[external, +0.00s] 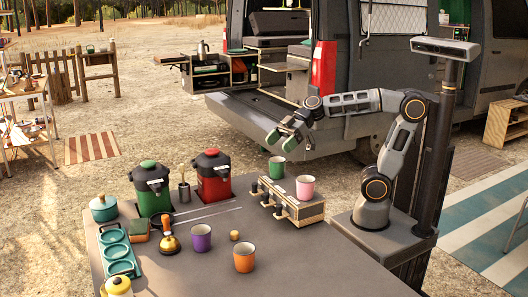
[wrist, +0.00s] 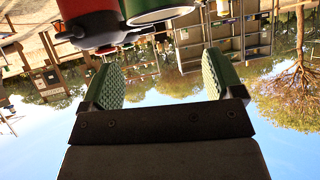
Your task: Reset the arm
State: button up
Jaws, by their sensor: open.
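My gripper (external: 287,135) is raised above the table in the external view, at the end of my bent arm, and points left and down. In the wrist view my gripper (wrist: 162,80) shows two green finger pads set wide apart, with nothing between them. The wrist view is upside down, with sky at the bottom.
The grey table (external: 310,265) carries a green dispenser (external: 151,187), a red dispenser (external: 212,177), a purple mug (external: 201,238), an orange mug (external: 244,257), a bell (external: 170,240) and a teal tray (external: 118,250). The van tailgate (external: 262,122) is behind. The table's front middle is clear.

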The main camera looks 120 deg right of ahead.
jog(key=s+a+r+g+p, duration=0.2)
jog(key=s+a+g+p, duration=0.2)
jog(key=a+p, duration=0.3)
jog(key=s+a+r+g+p, duration=0.1)
jog(key=s+a+g+p, duration=0.2)
jog(key=a+p, duration=0.35)
notch_tip(320, 180, down, 23)
jog(key=s+g+h+b, duration=0.1)
jog(key=b, duration=1.9)
jog(key=shift+s+f+m+h, duration=0.15)
jog(key=shift+s+m+h, duration=0.25)
jog(key=shift+o, duration=0.5)
jog(key=shift+d, duration=0.1)
